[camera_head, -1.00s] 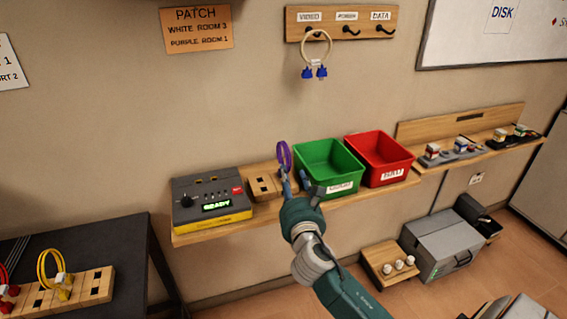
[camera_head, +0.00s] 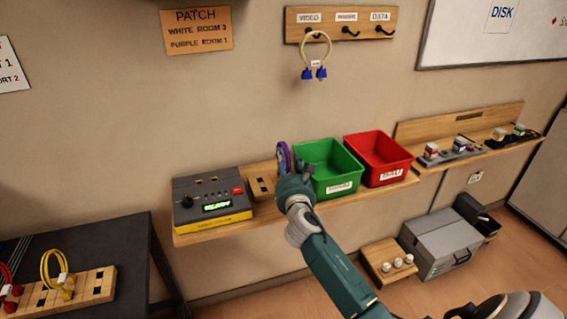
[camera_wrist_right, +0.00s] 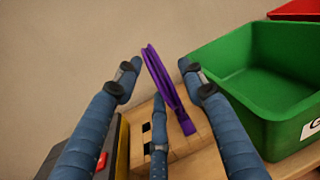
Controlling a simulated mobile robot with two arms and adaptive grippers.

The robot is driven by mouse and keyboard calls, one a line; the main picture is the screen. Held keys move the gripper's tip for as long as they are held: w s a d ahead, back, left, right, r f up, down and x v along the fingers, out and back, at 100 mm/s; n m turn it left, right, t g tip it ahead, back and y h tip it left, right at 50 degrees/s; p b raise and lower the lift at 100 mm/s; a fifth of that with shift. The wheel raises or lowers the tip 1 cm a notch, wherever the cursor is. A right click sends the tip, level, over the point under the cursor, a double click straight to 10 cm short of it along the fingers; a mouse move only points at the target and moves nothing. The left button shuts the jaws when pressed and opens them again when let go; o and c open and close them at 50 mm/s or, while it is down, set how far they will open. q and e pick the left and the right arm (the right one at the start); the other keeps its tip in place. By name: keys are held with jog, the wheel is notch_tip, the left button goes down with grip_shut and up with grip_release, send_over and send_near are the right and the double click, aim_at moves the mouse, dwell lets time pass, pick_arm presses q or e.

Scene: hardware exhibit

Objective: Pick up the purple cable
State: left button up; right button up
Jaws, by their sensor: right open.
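The purple cable (camera_head: 283,156) is a loop standing upright on the wooden port block (camera_head: 262,187), left of the green bin. It also shows in the right wrist view (camera_wrist_right: 160,80), its lower end at the block. My right gripper (camera_head: 294,172) is at the cable, its arm partly covering the block. In the wrist view, my right gripper (camera_wrist_right: 160,84) is open, with blue fingers on both sides of the loop and a third finger below. I see no clear contact with the cable. My left gripper is not in view.
The green bin (camera_head: 336,188) stands close on the right, with the red bin (camera_head: 385,179) beyond. A tester box (camera_head: 210,207) reading READY is on the left. All share a narrow wall shelf (camera_head: 205,237). A white cable (camera_head: 316,47) hangs above.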

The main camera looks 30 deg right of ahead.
grip_shut()
jog(key=shift+r, duration=0.1)
